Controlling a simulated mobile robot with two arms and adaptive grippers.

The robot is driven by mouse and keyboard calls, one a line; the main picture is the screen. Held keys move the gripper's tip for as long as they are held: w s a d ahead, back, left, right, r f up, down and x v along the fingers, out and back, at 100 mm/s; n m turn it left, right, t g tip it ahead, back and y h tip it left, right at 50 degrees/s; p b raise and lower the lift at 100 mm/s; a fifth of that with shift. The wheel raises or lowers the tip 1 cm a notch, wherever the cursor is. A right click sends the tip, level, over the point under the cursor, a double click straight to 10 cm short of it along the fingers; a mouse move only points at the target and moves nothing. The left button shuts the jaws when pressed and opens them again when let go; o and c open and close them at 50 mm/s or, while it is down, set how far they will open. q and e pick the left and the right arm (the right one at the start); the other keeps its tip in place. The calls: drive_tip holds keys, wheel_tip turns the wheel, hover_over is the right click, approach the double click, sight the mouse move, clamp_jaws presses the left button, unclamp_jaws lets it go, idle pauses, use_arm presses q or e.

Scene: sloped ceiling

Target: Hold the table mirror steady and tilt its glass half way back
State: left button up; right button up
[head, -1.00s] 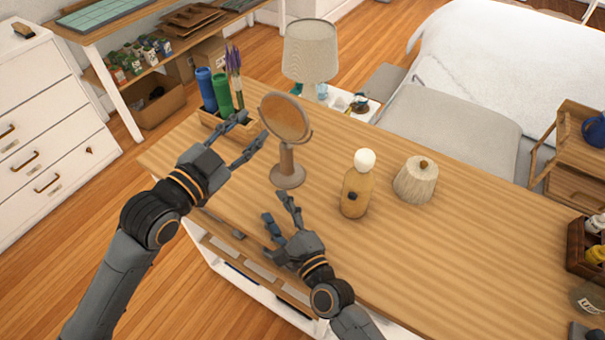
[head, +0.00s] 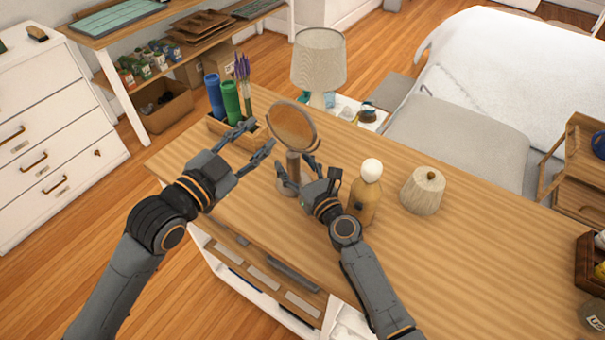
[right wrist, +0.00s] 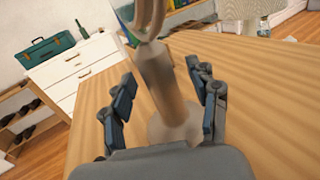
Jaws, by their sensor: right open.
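The table mirror (head: 292,124) stands upright on the wooden table, its round glass on a wooden stem and round base. My right gripper (head: 296,168) is low at the stem, its fingers partly covering stem and base. In the right wrist view, the stem (right wrist: 163,88) rises between the open fingers of the right gripper (right wrist: 168,80), with a gap visible on both sides. My left gripper (head: 259,138) is open and empty, just left of the mirror's glass, its fingers pointing toward the rim and apart from it.
A round-topped wooden bottle (head: 364,205) stands close right of my right gripper. A ribbed pot (head: 423,191) is farther right. The table's right half has bare space.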

drive_tip(key=shift+w+a, duration=0.2)
drive_tip(key=shift+w, duration=0.2)
drive_tip(key=shift+c, duration=0.5)
clamp_jaws()
